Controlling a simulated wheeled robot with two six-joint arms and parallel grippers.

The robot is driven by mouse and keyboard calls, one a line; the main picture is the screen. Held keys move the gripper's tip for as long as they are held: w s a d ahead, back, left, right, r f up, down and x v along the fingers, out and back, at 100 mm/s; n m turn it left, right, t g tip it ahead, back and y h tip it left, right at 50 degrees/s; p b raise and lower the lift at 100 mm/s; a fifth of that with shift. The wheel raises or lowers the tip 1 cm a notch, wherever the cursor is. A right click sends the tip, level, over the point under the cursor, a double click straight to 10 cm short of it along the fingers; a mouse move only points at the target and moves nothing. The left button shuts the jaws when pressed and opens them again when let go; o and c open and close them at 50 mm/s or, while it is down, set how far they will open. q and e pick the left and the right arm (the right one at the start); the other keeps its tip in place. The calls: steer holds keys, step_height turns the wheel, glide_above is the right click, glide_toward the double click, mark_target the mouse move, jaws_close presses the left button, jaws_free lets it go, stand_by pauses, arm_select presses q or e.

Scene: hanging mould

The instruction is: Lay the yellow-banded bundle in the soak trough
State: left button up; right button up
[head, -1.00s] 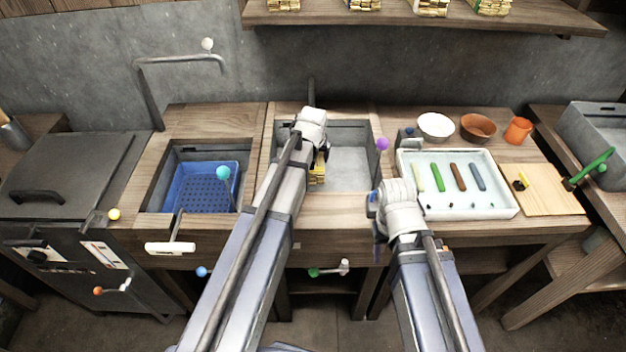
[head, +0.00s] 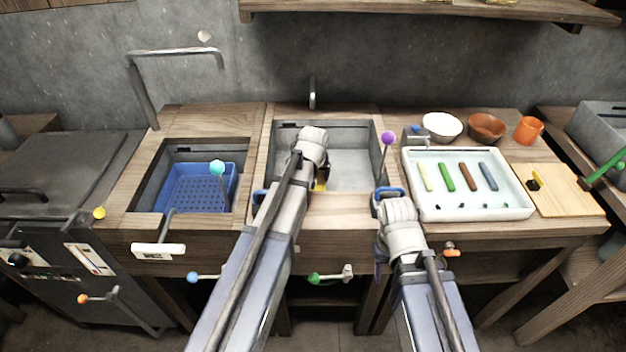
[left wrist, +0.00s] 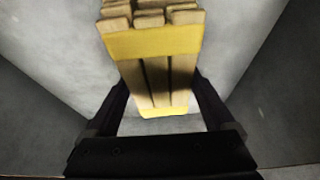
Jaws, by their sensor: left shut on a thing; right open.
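The yellow-banded bundle (left wrist: 155,60) of wooden sticks is between the fingers of my left gripper (left wrist: 157,125) in the left wrist view. The fingers are shut on its sides, and grey walls surround it. In the head view only a bit of the bundle (head: 320,186) shows beside my left gripper (head: 308,172), which reaches down inside the grey soak trough (head: 355,165). The arm hides most of the bundle; I cannot tell whether it touches the trough floor. My right gripper (head: 387,200) is open and empty at the trough's front right corner.
A blue perforated basket (head: 195,187) sits in the left basin. A white tray (head: 470,208) with coloured bars lies to the right, before a white bowl (head: 442,126), a brown bowl (head: 486,127) and an orange cup (head: 528,130). A purple-knobbed lever (head: 387,139) stands at the trough's right edge.

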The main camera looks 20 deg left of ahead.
arm_select(q)
steer(key=shift+f, duration=0.15)
steer(key=o, duration=1.4)
steer(key=p+v, duration=1.1)
steer(key=v, duration=0.1)
steer(key=shift+s, duration=0.1)
